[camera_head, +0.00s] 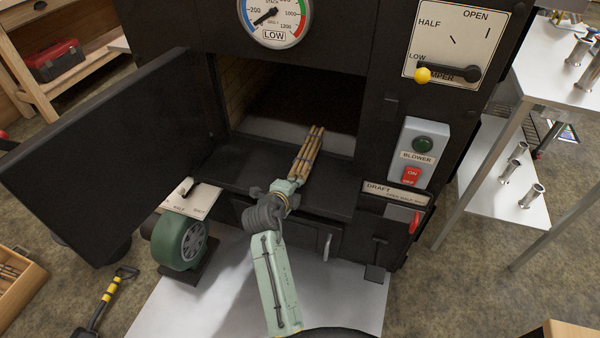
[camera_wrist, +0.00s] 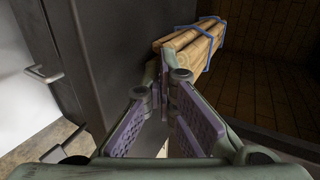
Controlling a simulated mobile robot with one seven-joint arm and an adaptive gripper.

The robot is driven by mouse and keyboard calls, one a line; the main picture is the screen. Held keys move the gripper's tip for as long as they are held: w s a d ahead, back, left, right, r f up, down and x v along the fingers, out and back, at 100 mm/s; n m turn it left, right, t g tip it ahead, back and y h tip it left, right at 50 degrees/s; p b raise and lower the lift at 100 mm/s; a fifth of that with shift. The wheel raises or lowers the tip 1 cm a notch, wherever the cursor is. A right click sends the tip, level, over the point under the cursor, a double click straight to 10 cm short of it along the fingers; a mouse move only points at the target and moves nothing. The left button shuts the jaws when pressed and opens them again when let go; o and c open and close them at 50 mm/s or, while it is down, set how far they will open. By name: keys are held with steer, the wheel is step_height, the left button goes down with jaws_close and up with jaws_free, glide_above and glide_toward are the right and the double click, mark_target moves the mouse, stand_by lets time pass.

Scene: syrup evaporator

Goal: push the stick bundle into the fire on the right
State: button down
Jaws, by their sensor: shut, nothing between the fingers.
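The stick bundle (camera_head: 310,152) is several light-brown sticks tied with blue bands. It lies at the firebox opening (camera_head: 300,105), pointing inward over the black sill (camera_head: 340,187). My gripper (camera_head: 291,183) is at the bundle's near end, with its fingers shut and nothing held. In the wrist view the fingertips (camera_wrist: 164,78) are right up against or very close to the cut ends of the bundle (camera_wrist: 196,42); I cannot tell if they touch. The firebox inside (camera_wrist: 272,60) is dark with brick walls, and no flames show.
The black firebox door (camera_head: 110,155) stands open on the left. A green blower (camera_head: 180,240) sits below it. A blower switch box (camera_head: 415,150) and draft lever (camera_head: 417,222) are right of the opening. A steel table (camera_head: 560,75) stands farther right.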

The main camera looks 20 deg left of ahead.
mark_target(300, 170)
steer(key=shift+w+d+b, duration=0.15)
steer(key=shift+w+b, duration=0.95)
steer(key=shift+w, duration=1.9)
steer(key=s+f+p+v, duration=0.1)
steer(key=f+p+v, duration=0.1)
steer(key=v, duration=1)
steer(key=shift+s, duration=0.3)
steer(key=shift+r, duration=0.1)
